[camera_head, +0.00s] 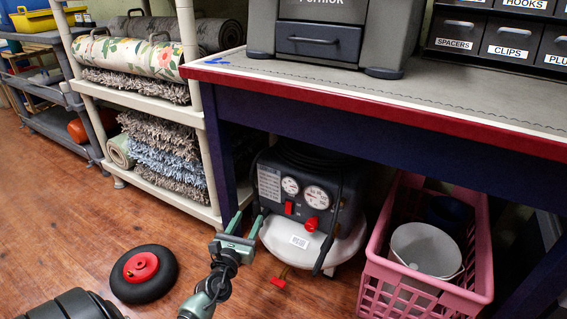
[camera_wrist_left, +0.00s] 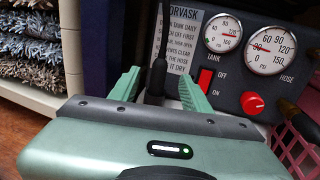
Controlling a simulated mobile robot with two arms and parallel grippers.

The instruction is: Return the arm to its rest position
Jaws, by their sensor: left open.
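My left gripper (camera_head: 246,224) reaches in low in front of the air compressor (camera_head: 326,240) under the workbench. Its two green fingers are apart, pointing toward the compressor's left side. In the left wrist view the open fingers (camera_wrist_left: 160,88) have a black upright hose or cable (camera_wrist_left: 157,65) showing between them. I cannot tell whether it touches either finger. The compressor's panel in that view has two gauges, a red switch (camera_wrist_left: 205,78) and a red knob (camera_wrist_left: 252,103). My right gripper is not in view.
The workbench (camera_head: 420,100) overhangs the compressor, its dark leg (camera_head: 219,150) just left of it. A pink crate (camera_head: 425,290) with a white bucket (camera_head: 426,250) stands right. A cream shelf (camera_head: 165,205) holds rolled rugs and mats. A black wheel (camera_head: 143,274) lies on the wooden floor.

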